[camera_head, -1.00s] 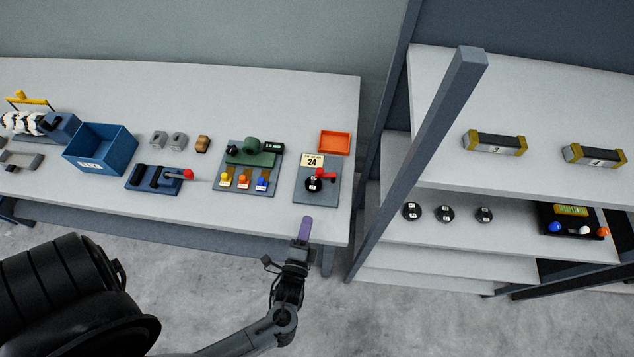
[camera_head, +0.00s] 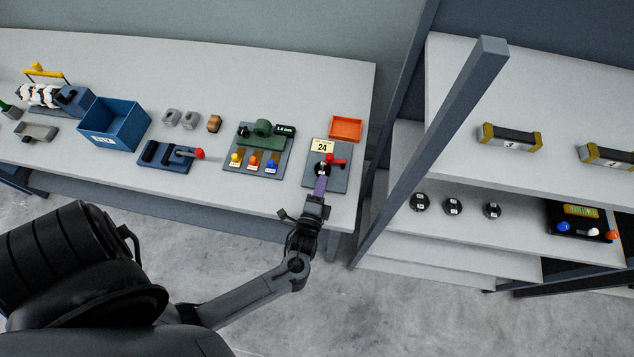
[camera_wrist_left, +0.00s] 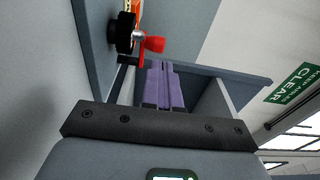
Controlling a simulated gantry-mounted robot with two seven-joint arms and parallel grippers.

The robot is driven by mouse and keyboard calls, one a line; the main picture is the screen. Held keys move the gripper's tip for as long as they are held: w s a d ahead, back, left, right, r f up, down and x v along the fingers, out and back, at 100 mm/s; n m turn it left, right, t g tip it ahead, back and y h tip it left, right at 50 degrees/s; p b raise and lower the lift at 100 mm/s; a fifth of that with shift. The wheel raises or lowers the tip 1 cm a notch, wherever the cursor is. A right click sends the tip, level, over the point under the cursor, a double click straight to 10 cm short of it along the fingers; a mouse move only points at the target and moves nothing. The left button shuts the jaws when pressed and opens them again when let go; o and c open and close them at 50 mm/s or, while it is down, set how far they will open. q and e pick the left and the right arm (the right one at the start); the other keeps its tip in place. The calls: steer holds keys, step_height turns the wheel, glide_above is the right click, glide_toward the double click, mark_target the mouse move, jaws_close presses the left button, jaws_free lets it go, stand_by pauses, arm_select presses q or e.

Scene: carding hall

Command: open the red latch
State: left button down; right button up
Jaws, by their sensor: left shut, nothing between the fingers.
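The red latch (camera_head: 337,160) is a short red handle on a black round hub, mounted on a grey plate (camera_head: 342,183) with a "24" label near the table's right end. In the left wrist view, the red latch (camera_wrist_left: 153,43) sticks out from the black hub (camera_wrist_left: 122,33), just beyond the fingertips. My left gripper (camera_head: 321,181) has purple fingers that are closed together and empty. Its tips lie over the plate, just on the near side of the hub. In the left wrist view, the left gripper (camera_wrist_left: 163,68) points toward the latch; I cannot tell if they touch.
An orange tray (camera_head: 346,128) sits behind the plate. Left of it is a panel (camera_head: 243,166) with yellow, red and blue knobs. Farther left are a red-knobbed lever (camera_head: 199,153) and a blue bin (camera_head: 113,128). A slanting shelf post (camera_head: 430,150) stands to the right.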

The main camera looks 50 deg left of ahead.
mark_target(329, 160)
arm_select(q)
steer(key=shift+x, duration=2.85)
arm_select(e)
steer(key=shift+a+r, duration=0.1)
steer(key=shift+r, duration=0.05)
arm_select(q)
steer(key=shift+h, duration=0.3)
arm_select(e)
steer(key=shift+w, duration=0.1)
